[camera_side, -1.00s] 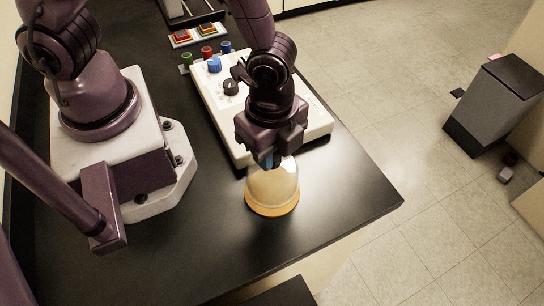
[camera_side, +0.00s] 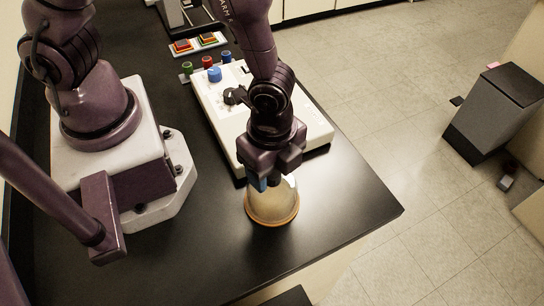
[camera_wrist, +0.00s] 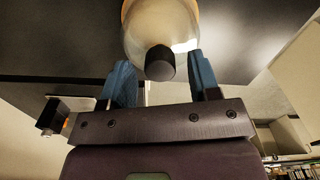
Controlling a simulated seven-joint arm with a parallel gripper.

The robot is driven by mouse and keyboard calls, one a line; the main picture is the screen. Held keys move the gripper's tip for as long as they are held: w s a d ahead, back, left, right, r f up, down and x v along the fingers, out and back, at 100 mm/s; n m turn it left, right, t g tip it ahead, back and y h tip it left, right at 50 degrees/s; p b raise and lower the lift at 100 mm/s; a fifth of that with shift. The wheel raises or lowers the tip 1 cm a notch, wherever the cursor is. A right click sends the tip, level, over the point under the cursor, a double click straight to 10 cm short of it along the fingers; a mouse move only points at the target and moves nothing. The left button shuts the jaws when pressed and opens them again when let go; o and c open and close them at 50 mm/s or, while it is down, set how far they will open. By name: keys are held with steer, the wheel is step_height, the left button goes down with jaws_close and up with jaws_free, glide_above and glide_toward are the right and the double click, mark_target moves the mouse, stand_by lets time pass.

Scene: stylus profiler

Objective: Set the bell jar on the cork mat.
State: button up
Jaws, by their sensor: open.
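The bell jar (camera_side: 275,204) is a clear glass dome standing upright near the front edge of the black bench. Its base is over the round, orange-brown cork mat (camera_side: 272,223), whose rim shows around the bottom of the glass. In the wrist view the jar (camera_wrist: 150,25) shows its black knob (camera_wrist: 160,63) between the blue fingers. My gripper (camera_side: 268,183) is open at the top of the jar. In the wrist view my gripper (camera_wrist: 161,72) has a finger on each side of the knob, with gaps visible. The upper jar is partly hidden in the side view.
A white instrument box (camera_side: 228,120) with knobs lies just behind my gripper. Coloured pieces (camera_side: 195,44) and small bottles (camera_side: 209,63) stand farther back. The bench is clear in front and to the right of the jar, up to its edge.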

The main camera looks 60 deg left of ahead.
step_height(320, 180, up, 12)
steer(key=s+a+r+n+t, duration=0.3)
steer(key=a+r+n+t, duration=0.2)
steer(key=a+r+n, duration=0.9)
steer(key=shift+a+r+n+t, duration=0.25)
steer(key=shift+a+n, duration=0.25)
steer(key=shift+a, duration=0.75)
